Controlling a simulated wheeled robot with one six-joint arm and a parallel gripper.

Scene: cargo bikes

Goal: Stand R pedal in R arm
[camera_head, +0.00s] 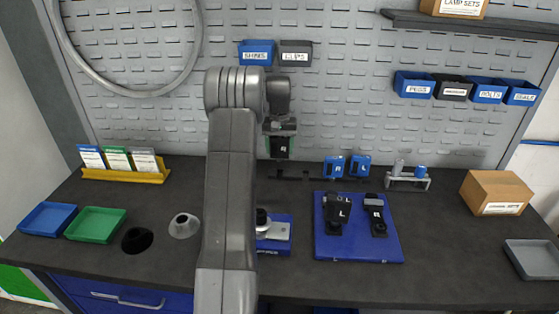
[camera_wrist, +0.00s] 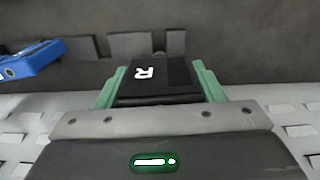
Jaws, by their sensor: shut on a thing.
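My gripper (camera_head: 280,155) is shut on a black pedal (camera_head: 281,143) with a white R and holds it above the back of the bench. In the wrist view the pedal (camera_wrist: 155,82) sits between the green fingers. The R arm (camera_head: 376,216), a dark piece marked R, lies on the blue board (camera_head: 360,252) to the right, well apart from my gripper. Its upper end bears no pedal. Beside it on the board is the dark L arm (camera_head: 335,228), with a dark block marked L on it.
Two blue pieces (camera_head: 334,167) stand behind the board, near a small grey rack (camera_head: 408,183). A blue block with a grey plate (camera_head: 273,232) stands left of the board, partly hidden by my arm. A cardboard box (camera_head: 496,193) is at right. Bench between board and box is clear.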

